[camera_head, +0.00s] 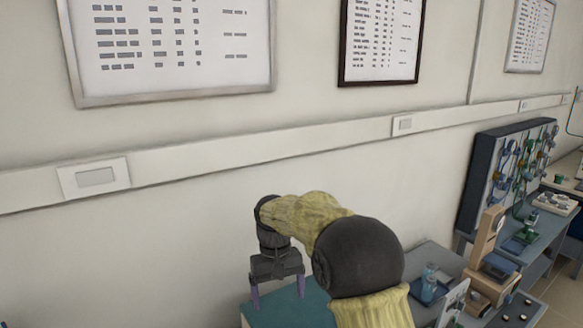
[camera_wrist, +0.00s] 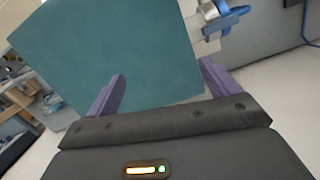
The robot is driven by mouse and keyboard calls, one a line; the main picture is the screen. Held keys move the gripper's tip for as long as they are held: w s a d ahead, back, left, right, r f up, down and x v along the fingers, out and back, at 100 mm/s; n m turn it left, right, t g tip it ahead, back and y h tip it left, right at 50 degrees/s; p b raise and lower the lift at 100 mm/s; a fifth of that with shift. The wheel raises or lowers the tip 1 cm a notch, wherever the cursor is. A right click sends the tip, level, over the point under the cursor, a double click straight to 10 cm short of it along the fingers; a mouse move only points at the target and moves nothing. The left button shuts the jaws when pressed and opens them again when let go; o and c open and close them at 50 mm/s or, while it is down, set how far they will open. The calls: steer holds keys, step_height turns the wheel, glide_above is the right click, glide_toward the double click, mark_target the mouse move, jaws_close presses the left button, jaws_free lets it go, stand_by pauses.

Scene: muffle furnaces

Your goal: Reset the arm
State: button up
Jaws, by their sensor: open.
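My gripper (camera_head: 278,289) points down at the lower middle of the head view, over a teal surface (camera_head: 312,311). Its two purple fingers stand apart with nothing between them. In the wrist view my gripper (camera_wrist: 162,88) is also open and empty, with the teal surface (camera_wrist: 125,45) beyond the fingers. My yellow and dark grey arm is bent and hides part of the teal surface in the head view.
A blue object (camera_wrist: 225,17) sits by the teal surface's edge in the wrist view. To the right in the head view are a bottle (camera_head: 430,280), a beige-and-grey device (camera_head: 490,262) and a dark board with hanging tools (camera_head: 508,172). The wall (camera_head: 200,215) stands behind.

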steer(key=shift+m+t+y, duration=0.3)
steer(key=shift+m+t, duration=0.6)
steer(key=s+d+f, duration=0.1)
steer(key=s+d, duration=0.1)
steer(key=d, duration=0.1)
steer(key=s+d+f, duration=0.1)
steer(key=s+d, duration=0.2)
steer(key=d, duration=0.1)
steer(key=s+d+f, duration=0.1)
steer(key=s+d, duration=0.1)
steer(key=d, duration=0.1)
steer(key=shift+s+d+b, duration=0.2)
steer(key=shift+d+b, duration=0.1)
steer(key=shift+b, duration=0.1)
steer(key=s+d+f+m+t, duration=0.1)
steer(key=s+d+f, duration=0.1)
steer(key=s+d, duration=0.2)
steer(key=s+d+f+m+t, duration=0.1)
steer(key=s+d+f, duration=0.1)
steer(key=s, duration=0.6)
steer(key=shift+s+d+b, duration=0.2)
steer(key=shift+d+b, duration=0.15)
steer(key=shift+d, duration=0.5)
steer(key=shift+f, duration=0.1)
